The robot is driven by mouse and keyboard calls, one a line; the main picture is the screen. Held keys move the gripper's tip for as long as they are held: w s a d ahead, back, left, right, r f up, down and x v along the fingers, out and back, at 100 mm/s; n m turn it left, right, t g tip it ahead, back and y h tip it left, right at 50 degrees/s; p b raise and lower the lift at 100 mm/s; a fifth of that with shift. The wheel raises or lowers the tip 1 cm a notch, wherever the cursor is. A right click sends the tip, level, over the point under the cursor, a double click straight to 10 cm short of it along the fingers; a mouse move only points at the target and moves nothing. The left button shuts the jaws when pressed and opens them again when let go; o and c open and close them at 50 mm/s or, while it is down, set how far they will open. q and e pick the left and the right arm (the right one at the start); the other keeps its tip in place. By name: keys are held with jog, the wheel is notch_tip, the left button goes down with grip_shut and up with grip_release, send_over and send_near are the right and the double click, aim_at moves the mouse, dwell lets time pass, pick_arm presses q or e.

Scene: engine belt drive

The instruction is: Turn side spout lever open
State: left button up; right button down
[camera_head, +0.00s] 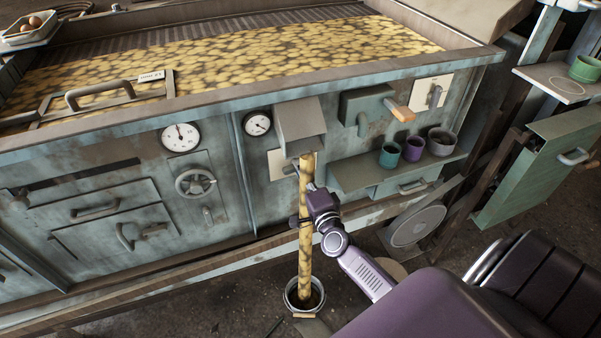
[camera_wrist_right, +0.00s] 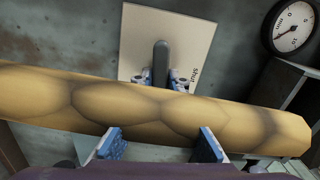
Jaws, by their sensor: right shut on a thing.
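A pale plate (camera_head: 278,164) with the side spout lever stands beside the box-shaped spout (camera_head: 301,126) on the machine's front. In the right wrist view the plate (camera_wrist_right: 190,28) reads "shut", and the dark lever (camera_wrist_right: 160,60) stands out from it. A mottled yellow stream (camera_head: 306,250) runs from the spout down into a bucket (camera_head: 305,297). My right gripper (camera_head: 294,219) reaches past the stream. In the wrist view its fingertips (camera_wrist_right: 163,81) close on the lever from both sides. The stream (camera_wrist_right: 130,105) crosses in front and hides the middle of the fingers. My left gripper is not in view.
Several cups (camera_head: 413,148) stand on a shelf (camera_head: 350,176) to the right. Gauges (camera_head: 180,136) and a handwheel (camera_head: 196,183) are on the left. Floor around the bucket is partly clear.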

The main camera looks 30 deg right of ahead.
jog(key=shift+f+m, duration=0.15)
jog(key=shift+m, duration=0.55)
jog(key=c, duration=1.9)
grip_release()
jog(key=v, duration=1.2)
jog(key=shift+f, duration=0.1)
